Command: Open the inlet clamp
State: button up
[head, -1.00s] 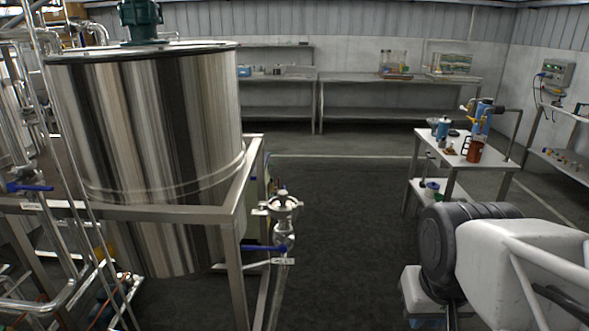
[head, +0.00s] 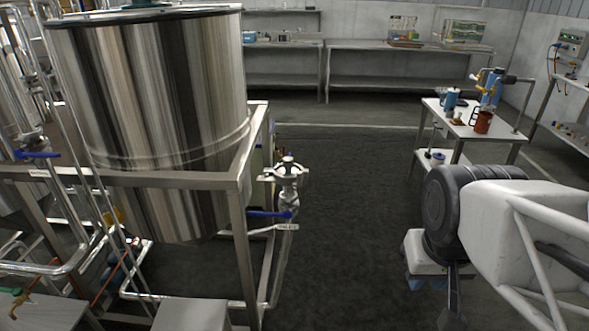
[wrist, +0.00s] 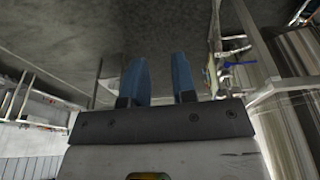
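A silvery pipe clamp with a knob (head: 288,168) sits on the upright pipe beside the large steel tank, in the middle of the head view. I take it for the inlet clamp; whether it is open or shut is too small to tell. A blue valve handle (head: 268,213) is just below it, with a small unreadable tag. My gripper (head: 427,283) hangs low to the right of the clamp, well apart from it. In the wrist view its two blue fingers (wrist: 158,80) are spread with nothing between them. A blue handle (wrist: 240,64) shows right of them.
The steel tank (head: 150,95) stands in a metal frame (head: 130,180) at left. A small white table (head: 455,128) with a red-brown jug (head: 483,122) stands at right. Benches (head: 400,48) line the back wall. Dark floor (head: 345,190) is clear between the clamp and my arm.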

jog(key=w+a+f+n+g+h, duration=0.1)
jog(key=w+a+n+h, duration=0.2)
jog(key=w, duration=0.5)
jog(key=w+a+f+n+h, duration=0.1)
jog(key=w+n+h, duration=0.3)
jog(key=w+n, duration=0.3)
jog(key=w+a+f+n+g+h, duration=0.1)
jog(key=w+a+n+h, duration=0.15)
jog(key=w, duration=0.75)
jog(key=n+t+h, duration=0.5)
jog(key=n+t, duration=0.4)
jog(key=n, duration=0.3)
send_near(299, 177)
jog(key=x, duration=0.3)
jog(key=shift+w+a+f, duration=0.15)
jog(key=shift+a+f, duration=0.1)
jog(key=shift+f, duration=0.05)
jog(key=shift+d, duration=0.1)
jog(key=shift+x, duration=3.8)
jog(key=shift+w+r, duration=0.1)
jog(key=shift+r, duration=0.05)
grip_shut()
